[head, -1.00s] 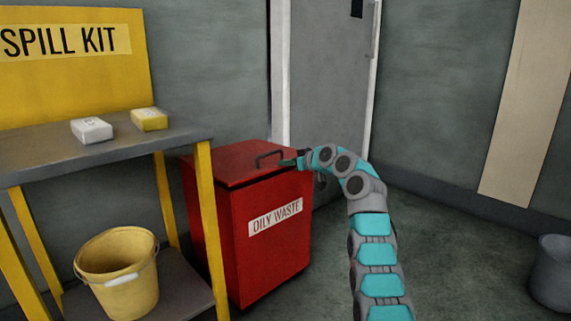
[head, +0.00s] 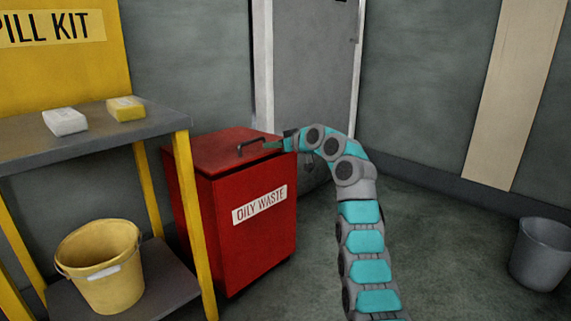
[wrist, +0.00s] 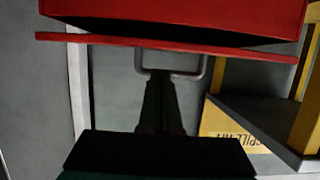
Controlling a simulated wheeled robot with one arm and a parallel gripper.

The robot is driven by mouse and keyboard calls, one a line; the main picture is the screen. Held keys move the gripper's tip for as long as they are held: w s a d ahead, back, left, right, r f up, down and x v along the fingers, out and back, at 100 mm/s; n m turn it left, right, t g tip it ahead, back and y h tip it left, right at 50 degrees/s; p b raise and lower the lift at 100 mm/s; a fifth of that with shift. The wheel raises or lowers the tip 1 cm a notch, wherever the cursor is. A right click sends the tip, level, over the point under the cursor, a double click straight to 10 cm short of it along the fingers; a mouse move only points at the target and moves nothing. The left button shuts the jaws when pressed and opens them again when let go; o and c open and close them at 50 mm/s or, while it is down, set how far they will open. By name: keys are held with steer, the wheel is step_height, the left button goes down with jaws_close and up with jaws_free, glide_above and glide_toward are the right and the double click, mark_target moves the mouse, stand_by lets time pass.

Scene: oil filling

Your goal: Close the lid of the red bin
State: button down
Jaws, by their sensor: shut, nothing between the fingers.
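The red bin (head: 255,240), labelled OILY WASTE, stands on the floor in the middle of the head view. Its red lid (head: 205,149) lies flat or nearly flat across the top and carries a dark handle (head: 252,146). In the wrist view the picture is upside down: the lid (wrist: 180,43) is a thin red strip against the bin body (wrist: 180,12), with a dark wedge between them that may be a gap or shadow. My gripper (head: 272,145) is shut and empty at the handle's right side. In the wrist view its dark fingers (wrist: 157,90) reach the handle (wrist: 205,68); contact is unclear.
A grey-topped table (head: 90,140) with yellow legs stands close left of the bin, holding two small packs. A yellow bucket (head: 100,265) sits on its lower shelf. A grey door (head: 308,70) is behind. A grey bin (head: 540,255) stands far right; the floor between is open.

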steer(key=s+d+f+b, duration=0.3)
steer(key=d+f, duration=0.1)
steer(key=shift+s+d+f, duration=0.15)
steer(key=shift+s+d, duration=0.15)
steer(key=shift+s, duration=0.1)
stand_by(0.4)
